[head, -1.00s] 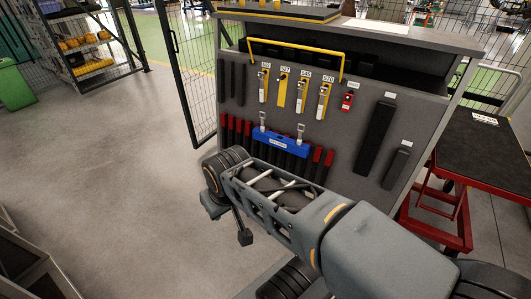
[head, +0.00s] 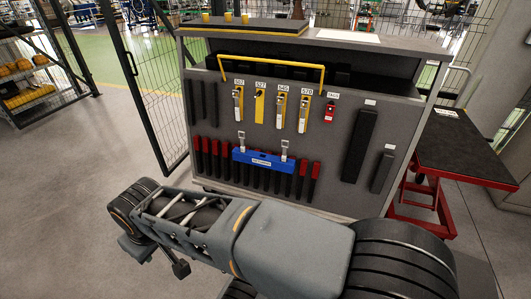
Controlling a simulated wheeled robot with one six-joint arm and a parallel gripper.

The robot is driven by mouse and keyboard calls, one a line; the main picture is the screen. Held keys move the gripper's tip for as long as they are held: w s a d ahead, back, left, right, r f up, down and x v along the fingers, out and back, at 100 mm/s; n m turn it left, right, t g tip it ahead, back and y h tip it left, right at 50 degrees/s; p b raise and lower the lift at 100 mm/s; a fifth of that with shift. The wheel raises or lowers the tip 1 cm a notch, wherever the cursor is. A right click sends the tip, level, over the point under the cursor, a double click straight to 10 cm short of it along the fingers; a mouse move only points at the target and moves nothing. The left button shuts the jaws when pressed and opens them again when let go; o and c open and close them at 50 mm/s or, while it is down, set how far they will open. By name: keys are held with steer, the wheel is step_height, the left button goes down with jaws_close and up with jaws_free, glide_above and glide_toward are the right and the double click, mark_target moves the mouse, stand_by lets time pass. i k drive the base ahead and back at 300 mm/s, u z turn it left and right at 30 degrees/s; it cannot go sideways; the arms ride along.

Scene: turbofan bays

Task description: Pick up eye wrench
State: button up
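The grey tool board (head: 228,112) faces me, with several numbered yellow holders in a row under a yellow bar handle. Pale metal tools hang at holder 502 (head: 238,105), holder 545 (head: 281,112) and holder 570 (head: 303,115). Holder 527 (head: 260,108) shows mostly bare yellow. I cannot tell which hanging tool is the eye wrench; the labels give only numbers. My arm lies across the foreground, below and in front of the board, apart from the tools. I cannot make out my gripper's fingers.
A blue holder (head: 262,160) with two metal pieces sits on the board among red-topped tools (head: 215,157). A red tag-like item (head: 330,113) hangs to the right. A red-framed cart (head: 445,150) stands right of the cabinet. Mesh fencing is at left; floor there is clear.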

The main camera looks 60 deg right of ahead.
mark_target(284, 158)
steer(key=z, duration=0.25)
steer(key=i, duration=0.95)
steer(key=z, duration=1.35)
steer(key=i, duration=0.75)
steer(key=z, duration=0.85)
